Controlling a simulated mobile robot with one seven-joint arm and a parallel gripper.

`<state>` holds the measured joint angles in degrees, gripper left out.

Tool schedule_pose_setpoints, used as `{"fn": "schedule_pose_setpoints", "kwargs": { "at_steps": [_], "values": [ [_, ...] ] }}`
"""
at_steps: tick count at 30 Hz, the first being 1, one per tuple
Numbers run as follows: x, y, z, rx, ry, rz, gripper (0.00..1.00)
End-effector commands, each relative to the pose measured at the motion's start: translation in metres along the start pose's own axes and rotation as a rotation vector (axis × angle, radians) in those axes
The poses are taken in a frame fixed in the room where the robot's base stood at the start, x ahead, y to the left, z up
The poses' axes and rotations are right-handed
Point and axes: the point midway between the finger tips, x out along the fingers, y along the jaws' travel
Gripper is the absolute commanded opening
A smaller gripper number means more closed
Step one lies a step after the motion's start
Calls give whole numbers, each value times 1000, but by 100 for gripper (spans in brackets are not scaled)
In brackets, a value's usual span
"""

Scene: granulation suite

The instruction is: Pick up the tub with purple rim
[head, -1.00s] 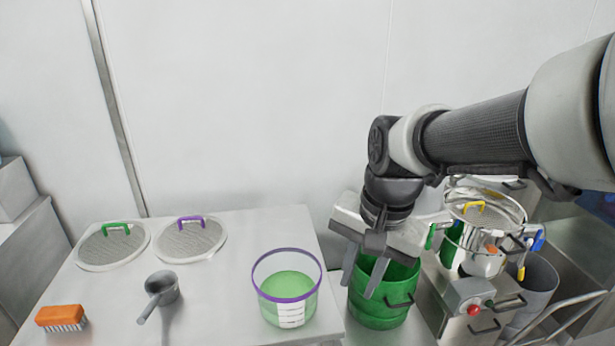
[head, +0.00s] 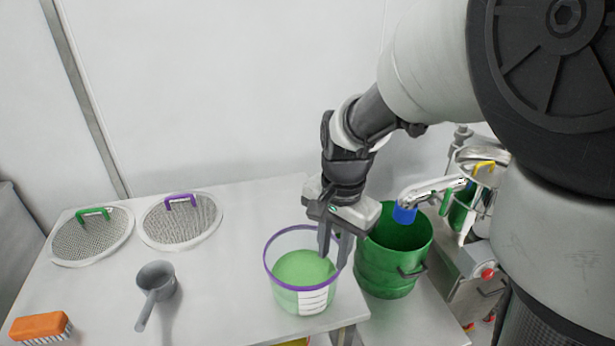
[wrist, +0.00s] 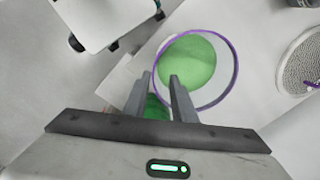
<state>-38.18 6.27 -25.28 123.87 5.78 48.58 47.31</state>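The clear tub with a purple rim (head: 301,301) stands upright near the right front corner of the white table, with green contents inside and a white label on its side. It also shows in the wrist view (wrist: 236,72). My gripper (head: 333,250) points down at the tub's right side, its fingers apart. In the wrist view my gripper (wrist: 156,80) is open, with the near part of the rim appearing between or just beyond the fingertips. I cannot tell whether a finger touches the tub.
A green bucket (head: 388,270) stands right of the table. On the white table (head: 225,270) are a grey scoop (head: 156,284), an orange brush (head: 40,326), a sieve with a green handle (head: 90,240) and one with a purple handle (head: 180,222). Steel equipment (head: 455,275) stands further right.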

Motion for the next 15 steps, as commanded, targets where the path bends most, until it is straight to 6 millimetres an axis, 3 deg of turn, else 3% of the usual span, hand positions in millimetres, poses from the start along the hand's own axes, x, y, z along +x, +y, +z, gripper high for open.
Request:
{"fn": "schedule_pose_setpoints", "kwargs": {
  "at_steps": [1, 6, 15],
  "values": [
    [15, 0, 1, 0, -2, 4, 24],
    [49, 1, 0, 0, 0, 3, 24],
    [71, 1, 0, 0, 0, -1, 24]
  ]
}}
